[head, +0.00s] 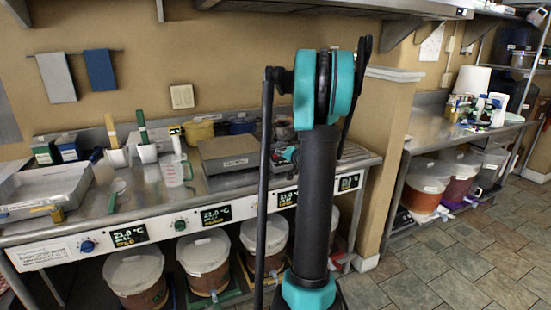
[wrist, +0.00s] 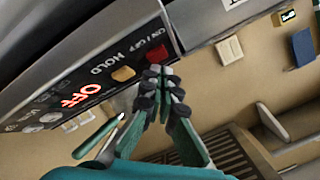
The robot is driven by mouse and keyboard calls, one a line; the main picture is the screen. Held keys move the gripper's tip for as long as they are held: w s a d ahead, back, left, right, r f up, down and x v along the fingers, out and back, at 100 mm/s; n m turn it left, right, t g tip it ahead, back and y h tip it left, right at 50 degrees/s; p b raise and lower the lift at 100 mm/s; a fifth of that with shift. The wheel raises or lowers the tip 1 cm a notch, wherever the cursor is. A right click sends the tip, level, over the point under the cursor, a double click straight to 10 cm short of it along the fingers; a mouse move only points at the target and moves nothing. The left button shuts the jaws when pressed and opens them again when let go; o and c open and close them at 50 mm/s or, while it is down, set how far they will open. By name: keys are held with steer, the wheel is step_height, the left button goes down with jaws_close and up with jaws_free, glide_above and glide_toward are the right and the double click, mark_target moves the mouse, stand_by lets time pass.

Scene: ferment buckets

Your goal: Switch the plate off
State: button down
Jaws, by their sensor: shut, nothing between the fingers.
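The plate (head: 230,155) is a low grey box with a flat top on the steel bench in the head view. In the wrist view its dark front panel (wrist: 45,118) fills the left side, seen tilted. The display (wrist: 75,95) shows OFF in lit red letters. A red button (wrist: 157,54) sits beside the ON/OFF label, and an orange button (wrist: 122,74) beside HOLD. My gripper (wrist: 160,76) is shut and empty, its dark fingertips just beside the red button. I cannot tell whether they touch it. In the head view my arm mostly hides the gripper.
A measuring jug (head: 174,172) and scoops in white holders stand left of the plate. A shallow steel tray (head: 45,190) is at the far left. The bench front carries knobs and lit temperature displays (head: 128,235). Lidded buckets (head: 203,260) stand below. Tiled floor (head: 450,260) is clear at right.

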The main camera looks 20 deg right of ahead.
steer(key=shift+s+r, duration=0.15)
steer(key=shift+r, duration=0.1)
steer(key=shift+s+r, duration=0.5)
steer(key=shift+r, duration=0.35)
steer(key=shift+s+r, duration=0.45)
steer(key=shift+r, duration=0.4)
steer(key=shift+s+r, duration=0.5)
steer(key=shift+r, duration=0.35)
steer(key=s+a+f+n+g+y, duration=0.1)
steer(key=s+a+f+n+g, duration=0.15)
steer(key=s+a+f, duration=0.55)
steer(key=s+a+f+n+g+y, duration=0.15)
steer(key=s+a+g, duration=0.35)
steer(key=a, duration=0.6)
steer(key=s+a+f+n+g+h, duration=0.1)
steer(key=s+f, duration=0.4)
steer(key=s, duration=0.6)
steer(key=s+a+f+n+g+h, duration=0.2)
steer(key=s+f, duration=0.4)
steer(key=s, duration=0.5)
steer(key=shift+s+h, duration=0.3)
steer(key=shift+h, duration=0.25)
